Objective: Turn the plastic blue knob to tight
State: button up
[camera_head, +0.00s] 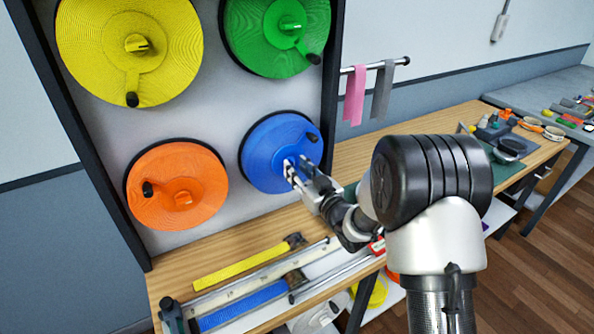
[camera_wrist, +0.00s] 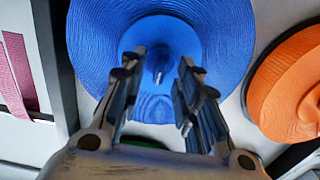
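The blue knob is a large ribbed disc (camera_head: 262,152) at the lower right of the wall panel. It fills the middle of the wrist view (camera_wrist: 225,40). A small raised blue grip (camera_wrist: 159,66) stands at its centre. A black handle (camera_head: 312,137) shows near its right rim in the head view. My gripper (camera_head: 291,170) is in front of the disc's centre. In the wrist view my gripper (camera_wrist: 160,62) is open, with one finger on each side of the centre grip and gaps between. Whether the fingertips touch the disc is unclear.
Yellow (camera_head: 85,55), green (camera_head: 258,45) and orange (camera_head: 205,185) discs share the panel. Pink (camera_head: 354,95) and grey (camera_head: 382,90) strips hang from a rod at right.

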jog(key=shift+w+a, duration=0.2)
jog(key=shift+w, duration=0.05)
jog(key=shift+c, duration=0.4)
grip_shut()
